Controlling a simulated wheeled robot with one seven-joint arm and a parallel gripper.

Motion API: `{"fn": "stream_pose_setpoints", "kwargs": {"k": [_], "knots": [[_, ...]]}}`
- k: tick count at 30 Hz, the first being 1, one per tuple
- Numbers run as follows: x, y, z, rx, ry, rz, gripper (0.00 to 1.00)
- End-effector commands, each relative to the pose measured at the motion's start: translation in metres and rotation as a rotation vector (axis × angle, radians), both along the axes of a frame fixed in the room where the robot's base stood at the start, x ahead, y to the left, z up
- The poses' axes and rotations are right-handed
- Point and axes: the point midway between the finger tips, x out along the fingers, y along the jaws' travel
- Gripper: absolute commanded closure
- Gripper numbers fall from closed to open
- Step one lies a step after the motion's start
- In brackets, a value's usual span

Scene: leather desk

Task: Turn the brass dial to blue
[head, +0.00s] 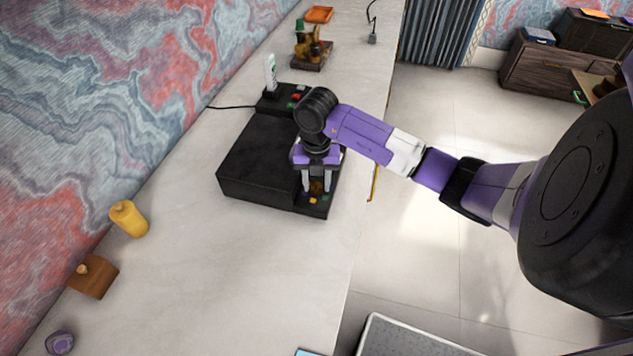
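The brass dial (316,187) is small and partly hidden, low on the right part of a black desk unit. Small coloured marks lie around it; a yellow mark (312,199) shows just in front of it. Which way the dial points is too small to tell. My gripper (316,188) points down over the dial, with its two grey fingers apart, one to each side of it. I see no clear contact between the fingers and the dial.
The black desk unit (257,165) has a raised block on its left and red and green buttons (294,100) at the back. The pale desk (215,265) is clear in front.

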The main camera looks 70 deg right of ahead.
Motion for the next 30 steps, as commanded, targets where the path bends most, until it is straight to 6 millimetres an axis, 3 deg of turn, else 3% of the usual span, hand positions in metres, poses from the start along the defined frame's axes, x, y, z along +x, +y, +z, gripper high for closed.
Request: {"fn": "stream_pose_setpoints", "kwargs": {"k": [1, 6, 17, 30], "knots": [[0.0001, 0.0, 0.0001, 0.0, 0.0, 0.0, 0.69], [0.0, 0.0, 0.0003, 0.0, 0.0, 0.0, 1.0], [-0.0001, -0.0003, 0.0, 0.0, 0.0, 0.044, 1.0], [-0.0004, -0.0013, -0.0018, -0.002, 0.003, 0.368, 1.0]]}}
